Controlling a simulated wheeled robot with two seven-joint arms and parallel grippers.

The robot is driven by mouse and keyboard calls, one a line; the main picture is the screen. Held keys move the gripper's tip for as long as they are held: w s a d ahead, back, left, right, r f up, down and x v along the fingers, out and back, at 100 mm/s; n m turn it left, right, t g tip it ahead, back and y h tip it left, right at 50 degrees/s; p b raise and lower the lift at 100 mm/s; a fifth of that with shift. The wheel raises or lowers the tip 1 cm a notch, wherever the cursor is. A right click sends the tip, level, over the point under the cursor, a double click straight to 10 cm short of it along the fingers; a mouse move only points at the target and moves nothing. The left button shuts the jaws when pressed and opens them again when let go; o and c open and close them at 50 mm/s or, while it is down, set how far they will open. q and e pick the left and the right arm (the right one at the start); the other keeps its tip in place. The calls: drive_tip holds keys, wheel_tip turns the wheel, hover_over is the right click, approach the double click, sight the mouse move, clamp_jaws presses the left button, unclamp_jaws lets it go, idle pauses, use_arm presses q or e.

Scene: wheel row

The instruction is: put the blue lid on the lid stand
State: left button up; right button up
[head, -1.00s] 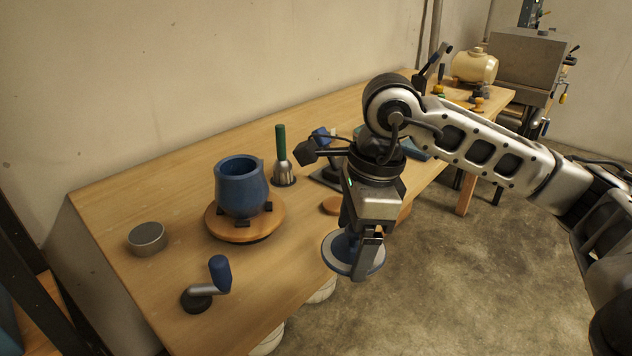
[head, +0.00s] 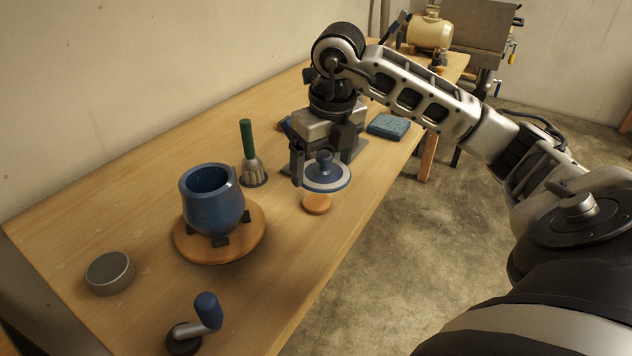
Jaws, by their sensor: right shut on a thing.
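The blue lid (head: 326,183) is a shallow disc with a pale ring and a blue knob, held level in the air. My right gripper (head: 322,158) is above it, shut on its knob. A small round wooden piece (head: 317,205), seemingly the lid stand, is on the table near its front edge. It shows just below the lid in the picture, with its back part hidden. I cannot tell whether they touch, though they look apart. My left gripper is not in view.
A blue pot (head: 212,203) sits on a round wooden base (head: 184,243) to the left. A green-handled bell-shaped tool (head: 250,160) stands near my right gripper. A grey tin (head: 110,272), a blue-handled crank (head: 207,313) and a teal block (head: 388,126) are on the table (head: 290,270).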

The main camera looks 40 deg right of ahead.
drive_tip(key=w+f, duration=0.1)
drive_tip(key=w+d+f, duration=0.1)
drive_tip(key=f, duration=0.1)
drive_tip(key=w+d+f, duration=0.1)
drive_tip(key=f, duration=0.1)
drive_tip(key=shift+w, duration=0.4)
drive_tip(key=shift+w+d+f, duration=0.1)
drive_tip(key=shift+w+f, duration=0.05)
drive_tip(key=shift+f, duration=1.65)
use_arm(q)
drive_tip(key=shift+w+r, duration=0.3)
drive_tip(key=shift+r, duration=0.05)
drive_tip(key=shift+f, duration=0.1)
use_arm(e)
drive_tip(key=shift+f, duration=0.1)
